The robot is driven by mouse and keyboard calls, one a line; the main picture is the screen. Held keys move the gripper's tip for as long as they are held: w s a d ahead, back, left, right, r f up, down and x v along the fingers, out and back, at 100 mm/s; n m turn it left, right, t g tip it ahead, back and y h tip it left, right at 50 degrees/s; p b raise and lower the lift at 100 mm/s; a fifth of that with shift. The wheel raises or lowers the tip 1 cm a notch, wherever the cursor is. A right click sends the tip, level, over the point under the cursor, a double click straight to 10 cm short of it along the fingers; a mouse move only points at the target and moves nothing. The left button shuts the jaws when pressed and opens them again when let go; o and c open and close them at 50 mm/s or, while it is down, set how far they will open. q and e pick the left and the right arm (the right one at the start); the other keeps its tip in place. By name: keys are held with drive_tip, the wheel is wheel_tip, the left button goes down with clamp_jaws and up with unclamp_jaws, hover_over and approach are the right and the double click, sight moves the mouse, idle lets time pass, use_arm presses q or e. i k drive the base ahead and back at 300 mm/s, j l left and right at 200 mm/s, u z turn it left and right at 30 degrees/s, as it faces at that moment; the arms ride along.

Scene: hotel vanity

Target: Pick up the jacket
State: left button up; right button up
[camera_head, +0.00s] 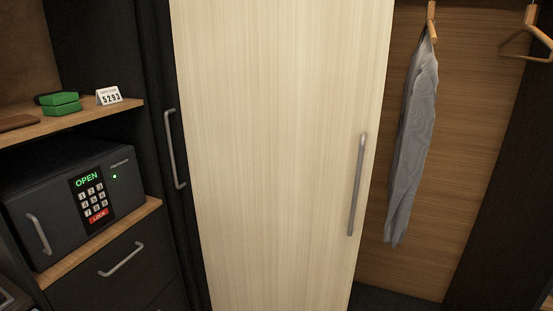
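A grey jacket (413,140) hangs on a wooden hanger (431,22) in the open right part of the wardrobe. It hangs nearly edge-on, long and narrow, with its lower end free above the floor. Its left side is close to the edge of the pale door but shows clear of the door handle. The top of the hanger is cut off by the picture's upper edge. Neither of my grippers shows in the head view.
A pale wooden door (270,150) with a long metal handle (357,185) stands left of the jacket. An empty hanger (530,40) hangs at the upper right. At left are a dark safe (45,190) reading OPEN, a green box (60,104), a number card (109,96) and a drawer (115,275).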

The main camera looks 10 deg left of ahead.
sight(417, 113)
drive_tip(key=i+l, duration=0.1)
drive_tip(key=l, duration=0.35)
drive_tip(key=i+l, duration=0.1)
drive_tip(key=l, duration=0.3)
drive_tip(key=i+l, duration=0.15)
drive_tip(key=l, duration=0.3)
drive_tip(key=i+l, duration=0.1)
drive_tip(key=l, duration=0.3)
drive_tip(key=u, duration=0.05)
